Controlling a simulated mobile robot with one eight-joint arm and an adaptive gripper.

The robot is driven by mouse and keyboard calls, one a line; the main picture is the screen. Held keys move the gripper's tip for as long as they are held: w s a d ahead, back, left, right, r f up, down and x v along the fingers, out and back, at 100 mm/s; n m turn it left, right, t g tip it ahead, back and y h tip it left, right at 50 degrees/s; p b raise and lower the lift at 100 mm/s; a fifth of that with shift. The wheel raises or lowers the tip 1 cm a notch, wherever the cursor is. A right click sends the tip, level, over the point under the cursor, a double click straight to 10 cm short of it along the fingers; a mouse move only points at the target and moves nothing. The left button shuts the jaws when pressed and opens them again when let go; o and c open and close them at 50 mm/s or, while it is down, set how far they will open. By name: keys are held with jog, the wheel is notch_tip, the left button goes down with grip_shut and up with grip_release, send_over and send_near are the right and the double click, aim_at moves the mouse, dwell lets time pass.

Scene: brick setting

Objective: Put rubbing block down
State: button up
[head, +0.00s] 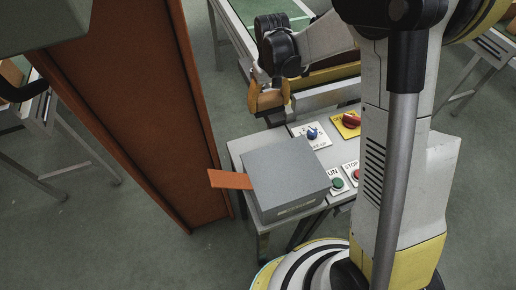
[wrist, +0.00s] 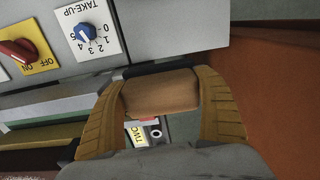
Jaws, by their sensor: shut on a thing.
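My gripper (head: 270,101) is shut on the rubbing block, a tan-brown rounded block. In the wrist view, the rubbing block (wrist: 161,93) lies crosswise between the two yellow-brown fingers of my gripper (wrist: 162,84). In the head view, the gripper and block are by the far edge of the grey control stand (head: 240,147), behind the grey box on it. In the wrist view, a grey surface edge shows just beyond the block. I cannot tell whether the block touches anything below it.
A grey box (head: 287,174) with an orange strip (head: 229,179) sticking out stands on the control stand. A blue knob (head: 312,132), a red switch (head: 351,120) and a green button (head: 337,183) are to its right. A tall rust-brown panel (head: 135,85) stands left.

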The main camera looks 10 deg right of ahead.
jog(key=b, duration=0.3)
send_over(261, 145)
jog(key=s, duration=0.2)
jog(key=f, duration=0.5)
jog(key=shift+a+f, duration=0.2)
jog(key=shift+f, duration=0.15)
jog(key=shift+f+b, duration=1)
jog(key=shift+f, duration=0.95)
jog(key=shift+f, duration=0.2)
jog(key=o, duration=1.3)
jog(key=shift+r, duration=0.1)
